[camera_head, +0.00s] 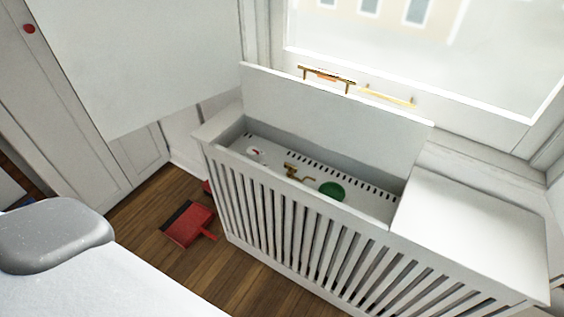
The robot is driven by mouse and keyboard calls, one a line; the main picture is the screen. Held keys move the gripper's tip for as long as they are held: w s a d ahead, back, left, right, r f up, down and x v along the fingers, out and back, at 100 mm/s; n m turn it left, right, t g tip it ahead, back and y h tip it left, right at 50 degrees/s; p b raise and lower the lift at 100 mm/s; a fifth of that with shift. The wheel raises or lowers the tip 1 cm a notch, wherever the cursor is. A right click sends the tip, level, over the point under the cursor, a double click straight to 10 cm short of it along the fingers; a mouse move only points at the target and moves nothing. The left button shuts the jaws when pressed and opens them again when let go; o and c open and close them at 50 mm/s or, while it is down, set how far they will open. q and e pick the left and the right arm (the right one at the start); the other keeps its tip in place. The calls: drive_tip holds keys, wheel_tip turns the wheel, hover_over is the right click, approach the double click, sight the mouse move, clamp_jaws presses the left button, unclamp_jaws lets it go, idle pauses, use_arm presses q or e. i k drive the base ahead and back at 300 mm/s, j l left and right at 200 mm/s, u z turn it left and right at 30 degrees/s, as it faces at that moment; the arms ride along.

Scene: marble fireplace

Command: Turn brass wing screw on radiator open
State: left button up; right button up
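The radiator sits inside a white slatted cover (300,225) under the window. The cover's lid (330,110) stands raised at the back, so the inside shows from above. Inside is a slotted white top (262,140) with a small brass fitting (297,173) near its middle, which looks like the brass wing screw. A round green thing (332,190) lies to its right, and a small white and red thing (256,153) to its left. The fitting's exact turn position is too small to tell. Neither gripper is in view.
A red dustpan (190,223) lies on the wooden floor (150,235) left of the cover. A white flat top (475,225) covers the right section. A brass handle (327,75) shows by the window. A white surface with a grey rounded thing (50,235) fills the lower left.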

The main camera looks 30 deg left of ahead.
sight(291, 168)
drive_tip(key=i+u, duration=0.25)
drive_tip(key=u, duration=0.15)
drive_tip(key=i+l+u, duration=0.1)
drive_tip(key=u, duration=0.35)
drive_tip(key=i, duration=0.1)
